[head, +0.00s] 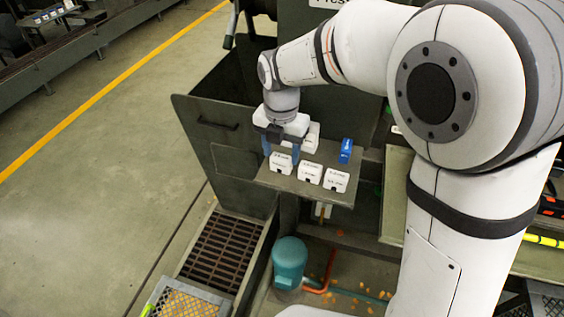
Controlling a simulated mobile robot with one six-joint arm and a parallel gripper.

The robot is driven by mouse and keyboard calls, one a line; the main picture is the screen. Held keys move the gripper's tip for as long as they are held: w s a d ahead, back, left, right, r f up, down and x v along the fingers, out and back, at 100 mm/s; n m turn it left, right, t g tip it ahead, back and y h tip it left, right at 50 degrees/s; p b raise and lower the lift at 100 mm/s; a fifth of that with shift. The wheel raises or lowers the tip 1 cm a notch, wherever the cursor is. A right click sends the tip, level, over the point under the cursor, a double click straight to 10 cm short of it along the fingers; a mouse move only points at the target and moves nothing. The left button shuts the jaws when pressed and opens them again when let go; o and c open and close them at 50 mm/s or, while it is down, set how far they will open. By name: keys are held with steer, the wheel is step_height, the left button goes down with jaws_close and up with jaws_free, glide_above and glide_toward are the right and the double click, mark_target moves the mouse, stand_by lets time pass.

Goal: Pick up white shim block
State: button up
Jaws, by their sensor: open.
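My gripper (281,156) is open, pointing down over the left end of a small dark shelf (262,179). Its two blue fingers stand apart. Several small white blocks with dark lettering are on the shelf; I cannot tell from the lettering which one the task means. A left white block (280,164) appears between or just in front of the fingertips; contact is unclear. A middle white block (309,174) and a right white block (336,181) stand along the front edge. Another white piece (312,136) shows behind the gripper, partly hidden by it.
A blue block (346,150) stands at the shelf's back right. A teal motor (289,262) and a floor grate (220,252) lie below. My arm hides much of the right side.

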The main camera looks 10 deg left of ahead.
mark_target(281, 157)
step_height(281, 157, down, 3)
steer(key=shift+f, duration=0.15)
steer(key=shift+c, duration=0.2)
steer(key=c, duration=0.6)
step_height(281, 157, up, 10)
steer(key=shift+r, duration=0.1)
